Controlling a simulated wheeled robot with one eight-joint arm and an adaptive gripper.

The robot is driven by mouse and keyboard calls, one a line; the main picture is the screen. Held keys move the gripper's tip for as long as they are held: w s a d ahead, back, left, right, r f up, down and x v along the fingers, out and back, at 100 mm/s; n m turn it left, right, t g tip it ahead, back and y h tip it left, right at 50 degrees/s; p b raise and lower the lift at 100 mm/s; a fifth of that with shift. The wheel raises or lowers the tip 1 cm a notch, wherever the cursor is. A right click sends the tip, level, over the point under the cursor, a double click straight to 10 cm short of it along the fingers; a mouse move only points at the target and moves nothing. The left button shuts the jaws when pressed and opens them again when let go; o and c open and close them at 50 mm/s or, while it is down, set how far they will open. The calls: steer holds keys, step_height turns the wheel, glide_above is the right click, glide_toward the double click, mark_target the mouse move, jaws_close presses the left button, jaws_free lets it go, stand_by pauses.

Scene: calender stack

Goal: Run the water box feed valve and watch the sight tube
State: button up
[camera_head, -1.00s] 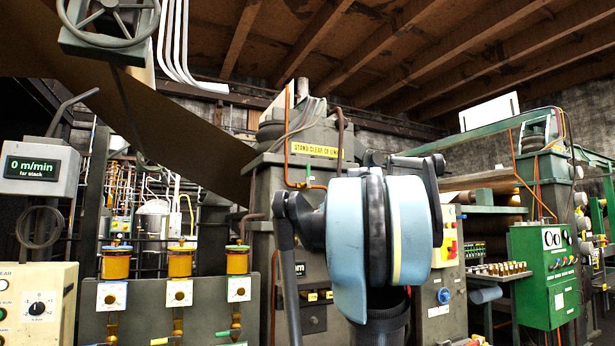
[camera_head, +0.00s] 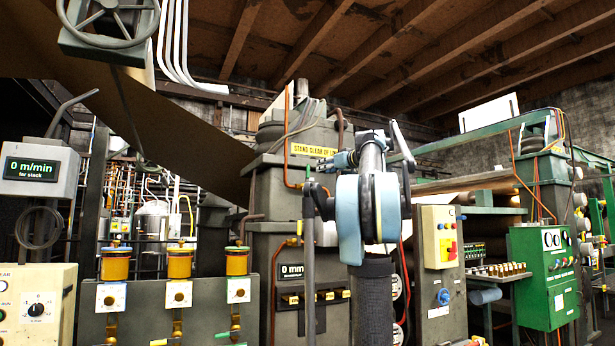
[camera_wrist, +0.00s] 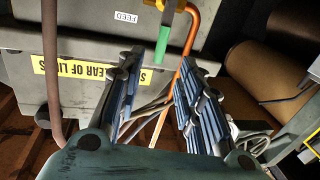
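In the wrist view a valve's green lever handle (camera_wrist: 163,42) hangs from a brass-coloured body, beside a FEED label (camera_wrist: 126,17) on a grey housing (camera_wrist: 75,20). My gripper (camera_wrist: 160,64) is open, with its blue-grey fingers on either side of the lever's lower end. I cannot tell whether they touch it. In the head view my gripper (camera_head: 345,160) is small and partly hidden by my arm, just right of the yellow STAND CLEAR sign (camera_head: 313,150). I cannot pick out a sight tube.
An orange pipe (camera_wrist: 190,40) runs close to the lever, with grey cables below. Three amber jars (camera_head: 180,263) stand on a panel at left. A button box (camera_head: 439,237) and green cabinet (camera_head: 544,275) stand at right. A display (camera_head: 33,168) reads 0 m/min.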

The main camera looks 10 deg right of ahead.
mark_target(309, 170)
steer(key=x, duration=1.2)
steer(key=shift+a, duration=0.1)
steer(key=shift+c, duration=0.3)
jaws_close()
